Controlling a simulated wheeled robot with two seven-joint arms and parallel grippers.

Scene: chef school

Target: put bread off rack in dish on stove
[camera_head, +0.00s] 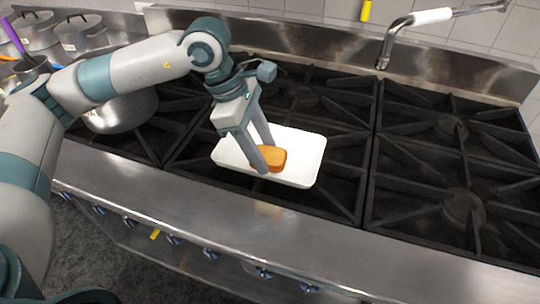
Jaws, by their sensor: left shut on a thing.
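A small orange-brown piece of bread (273,158) is between the fingertips of my left gripper (267,160). The gripper points down and is shut on the bread, over the white dish (306,166). The dish is rectangular and sits on the black grates of the stove (345,193). The bread is inside the dish's outline; I cannot tell whether it touches the dish's bottom. The gripper fingers hide part of the bread and of the dish. No rack and no right gripper show.
A metal pot (122,108) stands on the stove's left, partly behind my left arm. More pots (80,35) stand at the far left. A faucet (400,38) hangs over the back of the stove. The right grates (452,160) are bare.

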